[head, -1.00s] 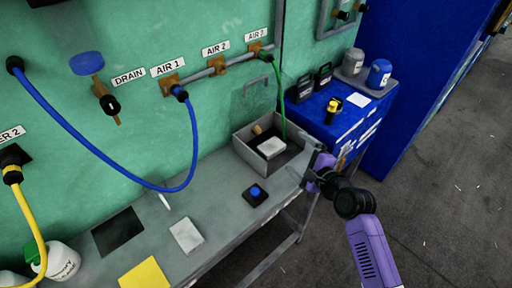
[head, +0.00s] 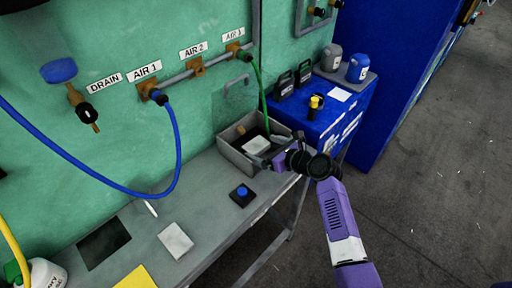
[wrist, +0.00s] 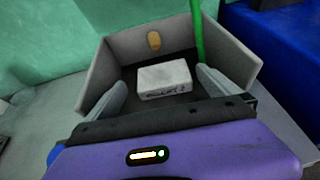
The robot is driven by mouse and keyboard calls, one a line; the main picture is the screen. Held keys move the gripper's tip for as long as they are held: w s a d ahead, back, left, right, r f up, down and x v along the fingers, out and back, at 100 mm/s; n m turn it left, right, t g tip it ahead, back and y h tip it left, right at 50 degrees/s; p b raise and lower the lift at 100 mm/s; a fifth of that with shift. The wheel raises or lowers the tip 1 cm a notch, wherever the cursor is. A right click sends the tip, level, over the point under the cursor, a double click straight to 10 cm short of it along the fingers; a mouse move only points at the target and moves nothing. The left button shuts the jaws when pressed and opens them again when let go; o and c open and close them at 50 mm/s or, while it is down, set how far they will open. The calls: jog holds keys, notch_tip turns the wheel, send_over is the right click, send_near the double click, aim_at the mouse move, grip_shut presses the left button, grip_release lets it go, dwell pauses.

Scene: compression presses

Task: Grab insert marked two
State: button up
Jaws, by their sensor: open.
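A white block (head: 256,145) lies in a grey open-topped bin (head: 232,157) at the table's far end. In the wrist view the block (wrist: 164,79) sits on the bin's dark floor, with dark handwriting on its near face that I cannot read. A second pale block (head: 176,241) lies on the table; no marking on it can be read. My gripper (wrist: 161,80) is open, its two fingers reaching over the bin's near side, left and right of the white block and apart from it. The gripper (head: 264,158) partly hides the bin's near corner in the head view.
A green hose (head: 262,95) drops into the bin behind the block, near a small tan piece (wrist: 154,40). A blue-buttoned box (head: 242,196), a dark plate and a yellow sheet (head: 136,279) lie on the grey table. A blue cabinet (head: 330,115) stands right of the bin.

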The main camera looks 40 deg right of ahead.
aim_at(257, 145)
jog(key=x, duration=0.4)
jog(key=shift+w+d+f, duration=0.2)
jog(key=shift+w+f, duration=0.05)
jog(key=shift+w, duration=0.1)
jog(key=shift+c, duration=0.4)
